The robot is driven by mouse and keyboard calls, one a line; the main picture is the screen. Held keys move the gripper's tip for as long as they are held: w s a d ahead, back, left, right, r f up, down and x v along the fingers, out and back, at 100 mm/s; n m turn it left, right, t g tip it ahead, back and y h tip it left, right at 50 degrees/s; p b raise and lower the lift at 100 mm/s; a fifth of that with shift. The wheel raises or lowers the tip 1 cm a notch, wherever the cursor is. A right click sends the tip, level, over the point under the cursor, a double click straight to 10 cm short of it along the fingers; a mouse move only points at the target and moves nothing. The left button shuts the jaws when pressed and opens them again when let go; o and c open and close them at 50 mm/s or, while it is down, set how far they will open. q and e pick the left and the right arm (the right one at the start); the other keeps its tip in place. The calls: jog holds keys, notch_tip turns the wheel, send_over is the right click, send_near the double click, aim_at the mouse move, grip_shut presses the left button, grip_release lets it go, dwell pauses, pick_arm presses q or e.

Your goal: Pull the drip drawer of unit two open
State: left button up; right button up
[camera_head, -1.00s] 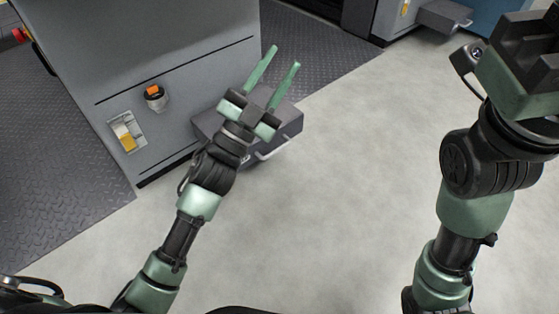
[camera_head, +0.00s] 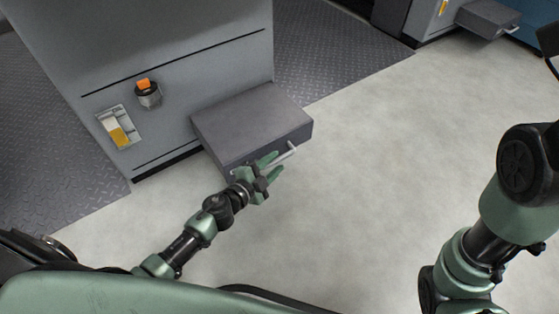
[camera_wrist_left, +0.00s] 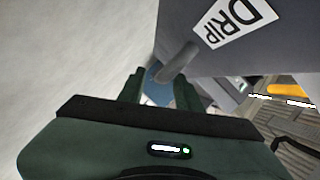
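The dark grey drip drawer (camera_head: 250,122) juts out low from the front of a grey unit (camera_head: 180,50). Its light bar handle (camera_head: 284,154) is on its front face. In the left wrist view the drawer front carries a white DRIP label (camera_wrist_left: 235,20), and the handle (camera_wrist_left: 178,62) shows at the fingertips. My left gripper (camera_head: 274,166) is at the handle, with its green fingers apart. In the left wrist view the left gripper (camera_wrist_left: 158,82) has the handle's near end between or just beyond its fingers; contact cannot be told. My right gripper is out of view.
An orange-topped knob (camera_head: 148,93) and a yellow switch (camera_head: 117,132) are on the unit's front. A second drawer (camera_head: 488,18) juts from another unit at the top right. The pale floor (camera_head: 390,140) before the drawer is clear.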

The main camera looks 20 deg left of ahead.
pick_arm(q)
jog(key=shift+x, duration=1.3)
grip_shut()
dwell(0.5)
